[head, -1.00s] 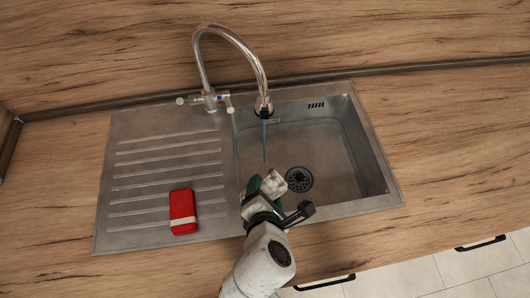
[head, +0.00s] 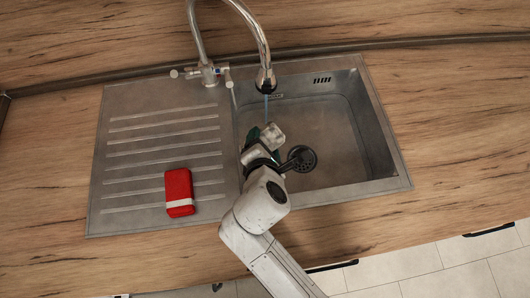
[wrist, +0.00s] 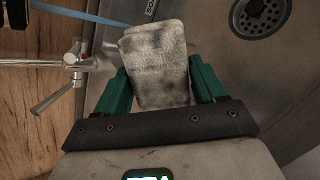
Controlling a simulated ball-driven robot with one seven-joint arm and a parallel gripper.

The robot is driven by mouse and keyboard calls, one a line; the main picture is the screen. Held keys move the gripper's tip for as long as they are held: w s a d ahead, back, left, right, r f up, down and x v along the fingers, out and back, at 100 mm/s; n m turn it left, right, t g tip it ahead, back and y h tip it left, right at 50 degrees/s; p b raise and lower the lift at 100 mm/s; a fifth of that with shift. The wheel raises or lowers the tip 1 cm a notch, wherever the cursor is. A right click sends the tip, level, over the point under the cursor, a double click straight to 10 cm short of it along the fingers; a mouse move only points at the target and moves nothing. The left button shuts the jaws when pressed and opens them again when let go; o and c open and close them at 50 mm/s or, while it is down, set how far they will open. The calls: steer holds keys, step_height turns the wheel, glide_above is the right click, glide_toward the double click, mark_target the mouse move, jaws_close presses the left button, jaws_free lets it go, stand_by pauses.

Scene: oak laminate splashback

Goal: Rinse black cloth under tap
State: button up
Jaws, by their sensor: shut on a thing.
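My gripper (head: 262,148) is over the left part of the sink basin, with its green fingers shut on a mottled grey-white folded cloth (wrist: 157,62). No black cloth shows; the held piece is pale with darker grey patches, and it also shows in the head view (head: 273,134). The chrome tap (head: 262,55) arches over the basin, and a thin bluish stream of water (head: 266,108) runs from its spout. In the head view the stream comes down just behind the cloth. In the wrist view it passes left of the cloth. I cannot tell whether they touch.
A red block with a pale band (head: 179,192) lies on the ribbed drainboard (head: 125,165) at left. The drain (head: 302,158) is right of my gripper. The basin's right side is free. Tap handles (head: 202,73) stand behind the drainboard. Oak worktop (head: 450,110) surrounds the sink.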

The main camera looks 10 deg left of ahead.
mark_target(261, 128)
steer(key=shift+w+a+f+b, duration=0.2)
steer(key=shift+w+b, duration=0.25)
steer(key=shift+w, duration=0.3)
steer(key=shift+w+a+f+b, duration=0.2)
steer(key=shift+w+b, duration=0.25)
steer(key=shift+w, duration=0.3)
steer(key=shift+w+a+f+b, duration=0.2)
steer(key=shift+w+b, duration=0.25)
steer(key=shift+w, duration=0.3)
steer(key=shift+w+r, duration=0.1)
steer(key=shift+w, duration=0.25)
steer(key=shift+w+a+f, duration=0.2)
steer(key=shift+w+a, duration=0.05)
steer(key=shift+w, duration=0.5)
steer(key=shift+w+a+f, duration=0.15)
steer(key=shift+w+a, duration=0.05)
steer(key=shift+w, duration=0.5)
steer(key=shift+d+r, duration=0.1)
steer(key=shift+d, duration=0.1)
steer(key=shift+w+d+p, duration=0.15)
steer(key=shift+d+p, duration=0.2)
steer(key=shift+p, duration=0.2)
steer(key=shift+a, duration=0.15)
steer(key=shift+a, duration=0.4)
